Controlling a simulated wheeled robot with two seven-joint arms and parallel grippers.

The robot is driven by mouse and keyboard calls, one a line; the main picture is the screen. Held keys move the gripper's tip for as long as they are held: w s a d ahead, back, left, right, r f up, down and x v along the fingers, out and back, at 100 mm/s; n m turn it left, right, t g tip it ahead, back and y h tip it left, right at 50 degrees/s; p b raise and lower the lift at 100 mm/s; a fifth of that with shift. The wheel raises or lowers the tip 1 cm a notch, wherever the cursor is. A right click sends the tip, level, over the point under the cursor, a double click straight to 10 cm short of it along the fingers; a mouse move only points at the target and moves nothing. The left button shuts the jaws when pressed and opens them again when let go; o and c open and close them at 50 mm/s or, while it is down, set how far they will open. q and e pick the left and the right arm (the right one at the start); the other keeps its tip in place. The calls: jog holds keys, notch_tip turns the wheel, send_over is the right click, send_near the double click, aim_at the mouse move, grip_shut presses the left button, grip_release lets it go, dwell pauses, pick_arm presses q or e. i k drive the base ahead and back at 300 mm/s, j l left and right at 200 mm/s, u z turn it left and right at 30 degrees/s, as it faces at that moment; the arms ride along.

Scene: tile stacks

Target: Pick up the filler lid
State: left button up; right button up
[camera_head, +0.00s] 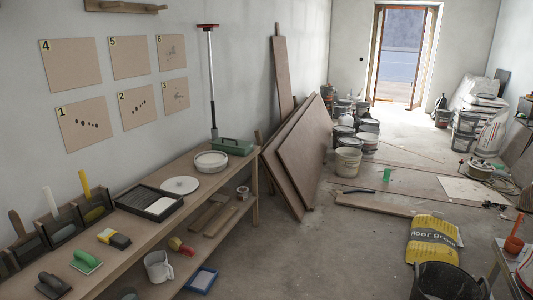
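A round white lid (180,185) lies flat on the wooden workbench (225,180) along the left wall. It looks like the filler lid and has a small dark mark or knob at its middle. A round white tub (211,163) stands just beyond it to the right, its top pale; I cannot tell what is inside. Neither of my grippers is in view, and nothing touches the lid.
A black tray (151,202) sits just left of the lid. A green toolbox (232,146) stands behind the tub. Trowels and brushes crowd the bench's near end. Boards (300,160) lean beyond the bench. The floor beside the bench is mostly clear; a black bucket (445,283) stands front right.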

aim_at(181, 185)
jog(key=i+u, duration=0.15)
jog(key=i, duration=0.55)
jog(key=i+l+u, duration=0.15)
jog(key=i, duration=0.55)
jog(key=i+l+u, duration=0.1)
jog(key=i+u, duration=0.35)
jog(key=i+l+u, duration=0.2)
jog(key=i+u, duration=0.25)
jog(key=i+l+u, duration=0.25)
jog(key=u, duration=0.2)
jog(key=i+l+u, duration=0.4)
jog(key=l, duration=0.35)
